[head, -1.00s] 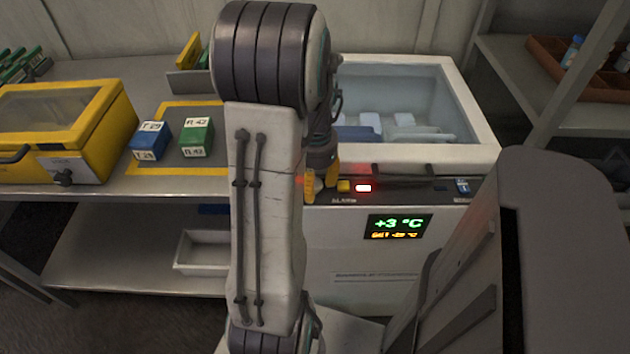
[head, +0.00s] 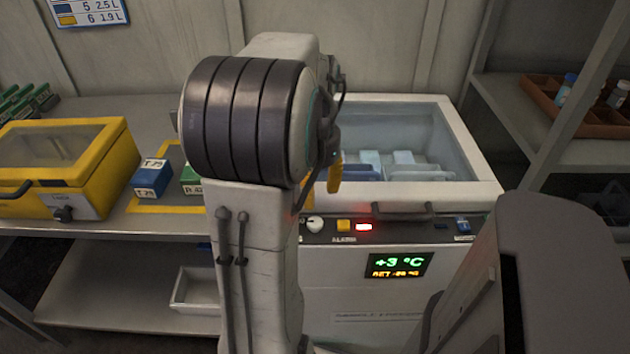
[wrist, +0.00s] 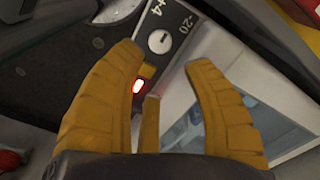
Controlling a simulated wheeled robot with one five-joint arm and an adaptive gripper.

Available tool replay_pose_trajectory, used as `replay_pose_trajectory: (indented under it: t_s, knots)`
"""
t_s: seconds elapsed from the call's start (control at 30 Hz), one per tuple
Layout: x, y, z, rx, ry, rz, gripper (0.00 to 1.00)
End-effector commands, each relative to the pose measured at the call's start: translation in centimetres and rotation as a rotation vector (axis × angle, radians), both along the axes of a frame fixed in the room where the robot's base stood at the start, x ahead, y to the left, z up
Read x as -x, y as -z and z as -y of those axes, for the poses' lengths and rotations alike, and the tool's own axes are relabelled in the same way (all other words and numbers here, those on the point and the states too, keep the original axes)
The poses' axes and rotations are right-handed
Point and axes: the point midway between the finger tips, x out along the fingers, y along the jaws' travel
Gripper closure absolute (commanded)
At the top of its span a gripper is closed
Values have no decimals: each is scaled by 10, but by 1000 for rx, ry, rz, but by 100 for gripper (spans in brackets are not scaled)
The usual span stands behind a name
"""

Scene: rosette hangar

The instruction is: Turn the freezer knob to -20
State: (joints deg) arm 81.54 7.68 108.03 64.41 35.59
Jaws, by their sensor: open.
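The freezer (head: 475,165) stands right of the bench, with a control panel along its front top edge. Its white round knob (head: 315,224) is at the panel's left end, beside my arm. In the wrist view the knob (wrist: 159,41) lies between "+4" and "-20" labels and bears a short dark mark; I cannot tell which label it points to. My gripper (wrist: 163,62) is open and empty, with the knob seen just beyond the gap between its fingertips. In the head view only part of my gripper (head: 335,175) shows, above the panel. The display (head: 399,265) reads +3 °C in green.
Beside the knob are a yellow button (head: 344,225) and a lit red lamp (head: 364,227). A dark handle (head: 402,212) sticks out at the freezer's front. A yellow box (head: 100,160) and a blue block (head: 152,177) stand on the left bench. A shelf is at right.

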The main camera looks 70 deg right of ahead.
Motion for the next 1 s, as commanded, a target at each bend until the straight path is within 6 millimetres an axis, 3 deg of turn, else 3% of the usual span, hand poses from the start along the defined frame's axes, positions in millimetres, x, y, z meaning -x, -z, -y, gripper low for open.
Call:
replay_pose_trajectory:
  t_s: [0.23,0.67,1.0]
  knots:
    - [0,-17,0,0,0,0,55]
    - [0,-20,0,0,1,0,55]
    - [20,-39,3,-50,60,-6,55]
